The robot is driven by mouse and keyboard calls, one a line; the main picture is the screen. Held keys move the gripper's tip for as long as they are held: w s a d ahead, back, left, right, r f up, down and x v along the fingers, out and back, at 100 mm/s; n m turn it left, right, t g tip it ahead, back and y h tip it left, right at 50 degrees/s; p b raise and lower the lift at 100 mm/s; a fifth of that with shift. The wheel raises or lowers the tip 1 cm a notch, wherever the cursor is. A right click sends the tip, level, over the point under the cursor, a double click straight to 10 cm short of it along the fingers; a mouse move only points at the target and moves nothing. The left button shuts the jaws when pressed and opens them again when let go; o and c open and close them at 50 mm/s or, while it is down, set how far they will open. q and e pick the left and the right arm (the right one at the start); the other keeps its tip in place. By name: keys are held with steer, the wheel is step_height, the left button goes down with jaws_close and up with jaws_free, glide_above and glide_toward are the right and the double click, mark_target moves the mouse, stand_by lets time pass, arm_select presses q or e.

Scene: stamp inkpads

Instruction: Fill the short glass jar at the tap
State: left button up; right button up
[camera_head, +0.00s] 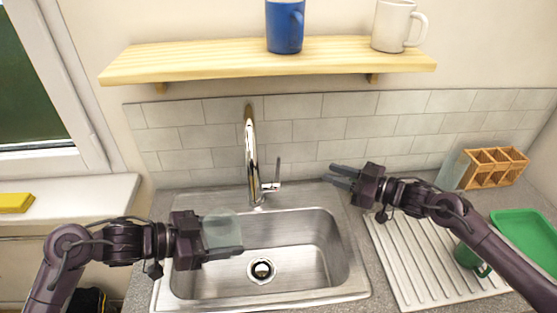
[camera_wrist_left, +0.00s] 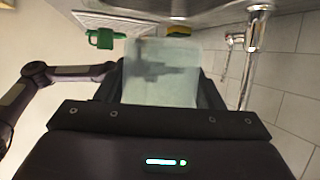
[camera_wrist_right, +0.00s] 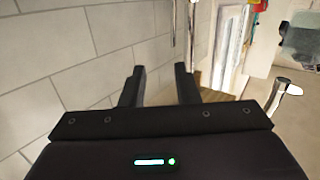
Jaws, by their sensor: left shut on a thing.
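The short glass jar (camera_head: 222,236) is pale and see-through. My left gripper (camera_head: 215,242) is shut on it, holding it over the left part of the sink. The jar also fills the middle of the left wrist view (camera_wrist_left: 160,75). I cannot tell its exact tilt. The chrome tap (camera_head: 251,150) stands behind the basin, to the right of the jar and apart from it. Its lever (camera_head: 277,172) is on its right side. No water stream shows. My right gripper (camera_head: 343,174) is open and empty, right of the lever. Its spread fingers show in the right wrist view (camera_wrist_right: 160,88).
The steel sink (camera_head: 325,250) has a drain (camera_head: 261,270). A ribbed drainboard (camera_head: 410,265) lies to the right, with a green mug (camera_head: 468,257) and green tray (camera_head: 525,232). A wooden rack (camera_head: 495,165) stands behind. The shelf (camera_head: 200,62) holds a blue mug (camera_head: 285,28) and white mug (camera_head: 393,27).

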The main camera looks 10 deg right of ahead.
steer(key=w+a+y, duration=0.1)
steer(key=a, duration=0.3)
glide_above(279, 181)
steer(key=shift+a+f, duration=0.1)
steer(key=shift+f, duration=0.1)
steer(key=shift+c, duration=0.5)
jaws_close()
steer(key=shift+s, duration=0.1)
